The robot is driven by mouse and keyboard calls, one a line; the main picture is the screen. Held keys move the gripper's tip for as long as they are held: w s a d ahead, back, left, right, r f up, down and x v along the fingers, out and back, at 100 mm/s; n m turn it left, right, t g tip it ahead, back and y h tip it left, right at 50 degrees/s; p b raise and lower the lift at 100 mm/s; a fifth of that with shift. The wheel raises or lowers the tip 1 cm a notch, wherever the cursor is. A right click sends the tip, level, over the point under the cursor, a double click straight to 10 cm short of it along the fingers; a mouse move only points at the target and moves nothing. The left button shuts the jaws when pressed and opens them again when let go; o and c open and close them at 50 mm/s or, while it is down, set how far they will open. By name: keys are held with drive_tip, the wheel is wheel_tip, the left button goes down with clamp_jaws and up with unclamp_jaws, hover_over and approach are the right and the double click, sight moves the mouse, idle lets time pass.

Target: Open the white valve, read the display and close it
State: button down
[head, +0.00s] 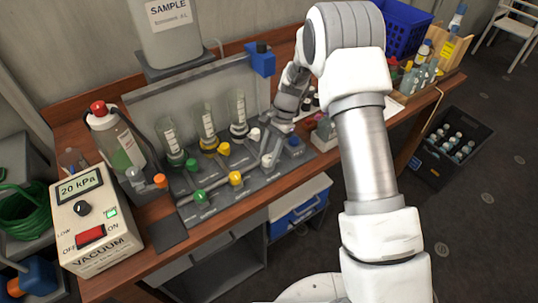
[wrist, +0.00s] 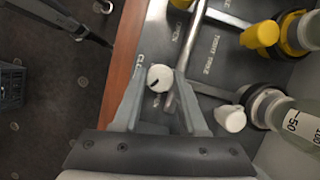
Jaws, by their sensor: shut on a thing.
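A round white valve knob (wrist: 160,77) with a dark pointer mark sits between my gripper's fingers (wrist: 158,92) in the wrist view, near the panel's front edge. My gripper is shut on it. In the head view my gripper (head: 270,156) reaches down to the right end of the grey panel (head: 205,212), and its fingers mostly hide this knob. A second white knob (head: 254,134) stands behind it, by the right-hand funnel; it also shows in the wrist view (wrist: 230,119). The display (head: 80,187) on the vacuum box (head: 95,220) reads 20 kPa.
Green (head: 200,195) and yellow (head: 235,178) knobs lie left along the panel, with more by the glass funnels (head: 208,125) behind. A red-capped bottle (head: 115,140) stands at left. A blue knob (head: 293,141) is close right of my gripper. A blue crate (head: 405,28) stands far right.

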drive_tip(key=n+h, duration=0.1)
drive_tip(key=n, duration=0.2)
drive_tip(key=n+g+h, duration=0.1)
drive_tip(key=n, duration=0.2)
drive_tip(key=shift+w+a+n+b, duration=0.2)
drive_tip(key=shift+n+b, duration=0.1)
drive_tip(key=shift+b, duration=0.1)
idle(0.4)
drive_tip(key=shift+c, duration=2.2)
unclamp_jaws()
drive_tip(key=shift+s, duration=0.1)
drive_tip(key=shift+r, duration=0.1)
drive_tip(key=v, duration=1.7)
drive_tip(key=shift+w+a, duration=0.25)
drive_tip(key=shift+r, duration=0.2)
